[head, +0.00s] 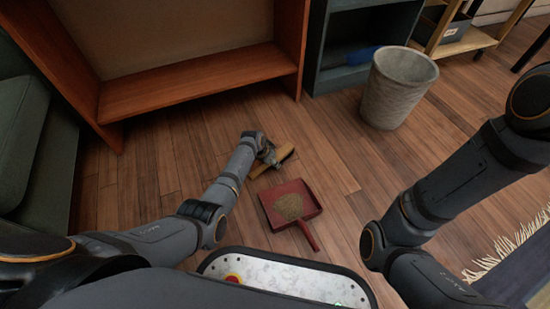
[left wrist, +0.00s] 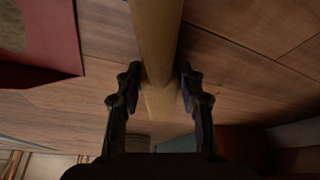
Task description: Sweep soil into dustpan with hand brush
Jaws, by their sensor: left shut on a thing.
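A red dustpan (head: 301,206) lies on the wooden floor in front of my base, its handle pointing toward me. A pile of brown soil (head: 289,206) rests inside the pan. My left gripper (head: 268,157) is just beyond the dustpan's far left side, shut on the hand brush (head: 278,162). In the left wrist view the brush's tan wooden body (left wrist: 157,45) runs between the two fingers (left wrist: 160,78). The dustpan's red corner (left wrist: 50,45) and some soil also show there at the upper left. The brush's bristles cannot be made out. My right gripper is out of view.
A wooden shelf (head: 200,83) stands behind, with a dark cabinet (head: 318,70) beside it. A grey waste bin (head: 394,90) stands at the back right. A green sofa (head: 40,150) is at the left, a fringed rug (head: 520,240) at the right. The floor around the dustpan is clear.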

